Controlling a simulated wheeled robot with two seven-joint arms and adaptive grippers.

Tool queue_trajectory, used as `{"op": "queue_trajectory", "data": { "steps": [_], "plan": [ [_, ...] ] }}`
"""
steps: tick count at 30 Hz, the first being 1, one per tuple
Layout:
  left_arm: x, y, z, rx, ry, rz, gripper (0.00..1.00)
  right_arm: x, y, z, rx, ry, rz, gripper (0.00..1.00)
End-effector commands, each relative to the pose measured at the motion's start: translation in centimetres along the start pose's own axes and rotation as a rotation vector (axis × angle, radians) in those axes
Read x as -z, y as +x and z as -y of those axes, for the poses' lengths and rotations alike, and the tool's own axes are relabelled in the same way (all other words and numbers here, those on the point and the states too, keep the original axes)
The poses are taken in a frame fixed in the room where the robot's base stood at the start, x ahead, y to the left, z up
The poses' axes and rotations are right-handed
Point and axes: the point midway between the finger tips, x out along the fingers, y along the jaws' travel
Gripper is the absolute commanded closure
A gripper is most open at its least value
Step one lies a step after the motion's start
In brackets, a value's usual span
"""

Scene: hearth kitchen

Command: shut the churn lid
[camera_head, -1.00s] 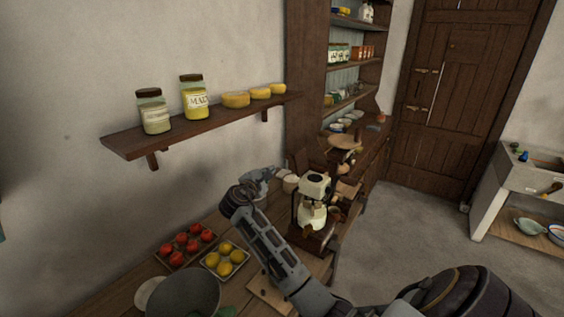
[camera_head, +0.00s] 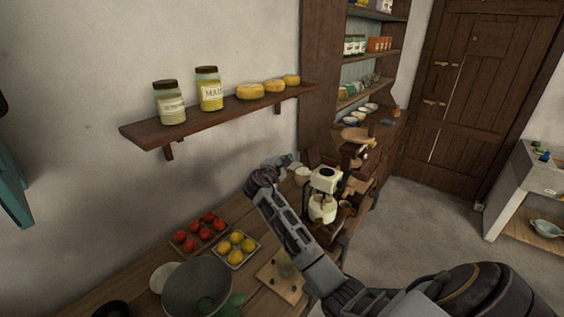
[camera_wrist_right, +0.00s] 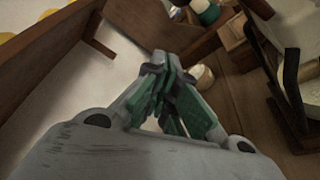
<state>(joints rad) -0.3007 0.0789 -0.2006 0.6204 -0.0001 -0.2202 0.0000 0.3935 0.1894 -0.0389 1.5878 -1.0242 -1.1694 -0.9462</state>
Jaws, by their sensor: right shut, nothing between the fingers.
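A cream machine with a dark frame and a wooden base (camera_head: 322,208) stands on the counter, right of my right arm. It may be the churn; I cannot make out a lid or its state for certain. It seems to show in part at the right edge of the right wrist view (camera_wrist_right: 300,22). My right gripper (camera_head: 287,161) is beyond the machine's left side, near the wall and below the shelf. In the right wrist view its green-padded fingers (camera_wrist_right: 172,118) are together and empty.
A wall shelf (camera_head: 222,115) with jars and yellow rounds hangs above the counter. A tray of red fruit (camera_head: 198,232), a tray of yellow fruit (camera_head: 236,247) and a grey bowl (camera_head: 197,284) stand left of my arm. A small pale pot (camera_head: 302,174) is close to the gripper.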

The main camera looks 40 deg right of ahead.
Motion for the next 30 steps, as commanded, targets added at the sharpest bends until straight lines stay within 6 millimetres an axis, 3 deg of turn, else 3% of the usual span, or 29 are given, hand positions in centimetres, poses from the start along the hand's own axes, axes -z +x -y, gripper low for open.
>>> {"op": "queue_trajectory", "data": {
  "steps": [17,30],
  "plan": [
    [0.2,-1.0,0.1,0.001,0.0,-0.002,0.6,0.0,4.4,-0.1,0.0,0.0,0.0,1.0],
    [0.3,-2.4,0.2,0.002,0.0,-0.001,0.6,-2.6,3.4,-0.1,0.0,0.0,-0.001,1.0]
  ]
}}
